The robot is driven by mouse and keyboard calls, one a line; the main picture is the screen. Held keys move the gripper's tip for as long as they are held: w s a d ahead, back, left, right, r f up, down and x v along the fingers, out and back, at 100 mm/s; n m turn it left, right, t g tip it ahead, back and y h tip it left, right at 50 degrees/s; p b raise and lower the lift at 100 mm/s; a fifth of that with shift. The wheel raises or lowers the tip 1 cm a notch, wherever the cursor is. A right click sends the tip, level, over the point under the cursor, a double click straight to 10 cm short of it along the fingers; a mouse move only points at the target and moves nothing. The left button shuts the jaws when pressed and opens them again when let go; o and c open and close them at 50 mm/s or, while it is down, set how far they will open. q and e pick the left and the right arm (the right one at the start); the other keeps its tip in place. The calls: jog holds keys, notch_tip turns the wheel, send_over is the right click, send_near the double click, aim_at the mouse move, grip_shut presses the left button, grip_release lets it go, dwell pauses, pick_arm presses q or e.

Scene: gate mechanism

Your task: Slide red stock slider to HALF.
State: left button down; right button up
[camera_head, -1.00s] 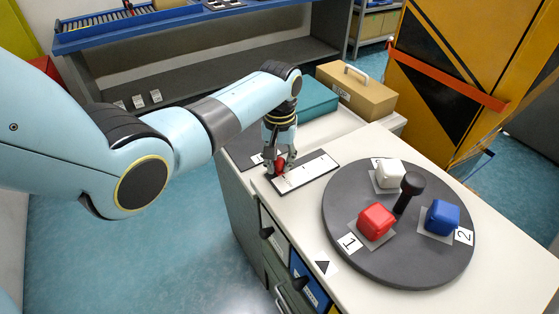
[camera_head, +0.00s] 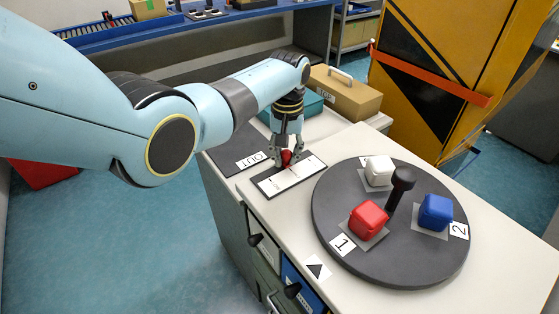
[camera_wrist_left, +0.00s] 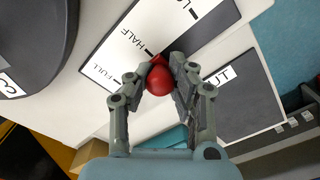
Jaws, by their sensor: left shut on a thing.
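The red stock slider (camera_head: 287,158) is a round red knob on a black-bordered white scale plate (camera_head: 300,172) on the counter. My left gripper (camera_head: 287,161) is shut on the red knob from above. In the left wrist view, the knob (camera_wrist_left: 158,80) sits between the two fingertips (camera_wrist_left: 160,78). The HALF label (camera_wrist_left: 126,45) is beside it, and the knob's red pointer lies close to the HALF tick, roughly in line with it. My right gripper is out of view.
A dark turntable (camera_head: 390,265) with a black upright handle (camera_head: 400,185) and red, white and blue blocks stands right of the scale. A dark mat (camera_head: 235,150) marked OUT lies to its left. A tan case (camera_head: 345,95) and a teal box stand behind.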

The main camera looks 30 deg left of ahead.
aim_at(286, 152)
pick_arm(q)
jog(key=shift+w+r, duration=0.1)
jog(key=shift+r, duration=0.05)
jog(key=c, duration=1.4)
grip_release()
jog(key=o, duration=0.3)
jog(key=shift+o, duration=0.2)
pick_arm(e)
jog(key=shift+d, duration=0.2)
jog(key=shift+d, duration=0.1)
pick_arm(q)
notch_tip(286, 152, up, 12)
